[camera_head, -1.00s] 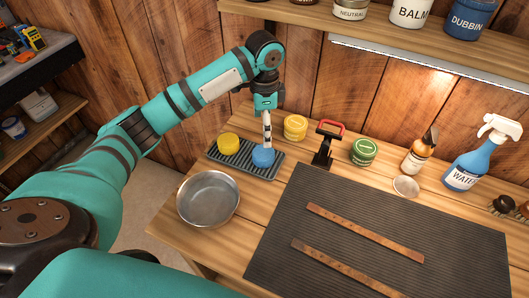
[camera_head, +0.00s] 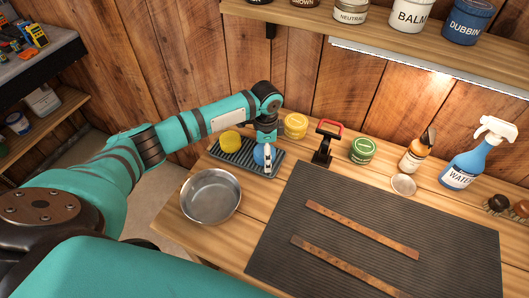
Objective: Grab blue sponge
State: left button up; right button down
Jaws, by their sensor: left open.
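The blue sponge (camera_head: 259,155) is round and sits on the right part of a dark ribbed tray (camera_head: 232,159), partly hidden by my left gripper. My left gripper (camera_head: 268,165) points down at the sponge with its jaws open. One pale finger shows on the sponge's right side; the other finger is hidden, so I cannot tell whether the jaws straddle the sponge. A yellow sponge (camera_head: 230,141) sits on the same tray to the left. My right gripper is not in view.
A metal bowl (camera_head: 210,196) stands in front of the tray. A yellow tin (camera_head: 296,126), a red-handled black tool (camera_head: 325,143) and a green tin (camera_head: 362,150) stand to the right. A dark mat (camera_head: 350,190) bears two leather strips. A shelf (camera_head: 300,18) overhangs the back.

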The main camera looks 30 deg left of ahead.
pick_arm(q)
jog(key=c, duration=1)
jog(key=shift+r, duration=0.15)
